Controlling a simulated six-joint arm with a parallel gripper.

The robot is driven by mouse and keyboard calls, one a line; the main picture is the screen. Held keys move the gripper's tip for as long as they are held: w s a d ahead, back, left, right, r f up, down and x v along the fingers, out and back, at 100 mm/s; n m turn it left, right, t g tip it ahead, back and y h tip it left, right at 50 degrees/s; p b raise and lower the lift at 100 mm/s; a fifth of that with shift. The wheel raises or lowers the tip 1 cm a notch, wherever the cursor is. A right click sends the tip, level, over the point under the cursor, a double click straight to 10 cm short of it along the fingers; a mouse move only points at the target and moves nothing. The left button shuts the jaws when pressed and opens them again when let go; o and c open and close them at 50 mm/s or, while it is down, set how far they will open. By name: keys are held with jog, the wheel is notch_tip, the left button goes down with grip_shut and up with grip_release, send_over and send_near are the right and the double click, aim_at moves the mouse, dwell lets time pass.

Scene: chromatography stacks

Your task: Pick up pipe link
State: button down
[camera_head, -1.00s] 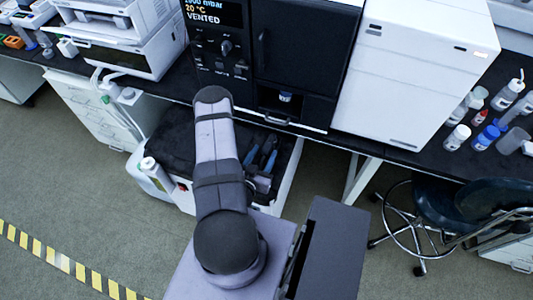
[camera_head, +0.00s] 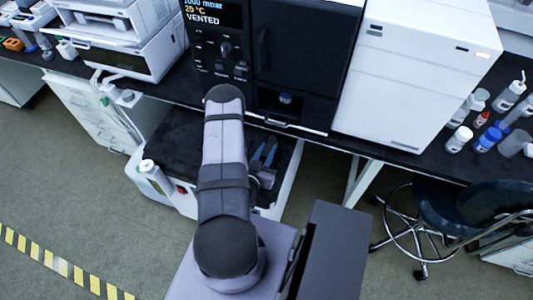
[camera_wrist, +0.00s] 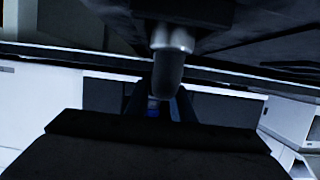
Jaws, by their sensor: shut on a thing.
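In the wrist view, a short grey cylinder with a dark rounded end (camera_wrist: 168,72) hangs down at the centre, apparently the pipe link. My gripper (camera_wrist: 160,103) shows there as dark fingers on both sides of it, partly hidden by a broad dark block in front. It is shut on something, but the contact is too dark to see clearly. In the head view, my arm hides the gripper behind its far end, in front of the black instrument (camera_head: 300,60).
A stool (camera_head: 470,210) stands at the lower right. The floor at left is open.

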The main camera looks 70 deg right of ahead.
aim_at(266, 151)
jog(key=shift+r, duration=0.1)
jog(key=shift+a+r+p, duration=0.2)
jog(key=shift+r+p, duration=0.45)
jog(key=shift+p, duration=0.05)
notch_tip(266, 151, up, 6)
jog(key=p, duration=0.5)
jog(key=shift+r, duration=0.15)
jog(key=a, duration=1.9)
jog(key=shift+a+f, duration=0.25)
jog(key=shift+f, duration=0.1)
jog(key=shift+f, duration=0.1)
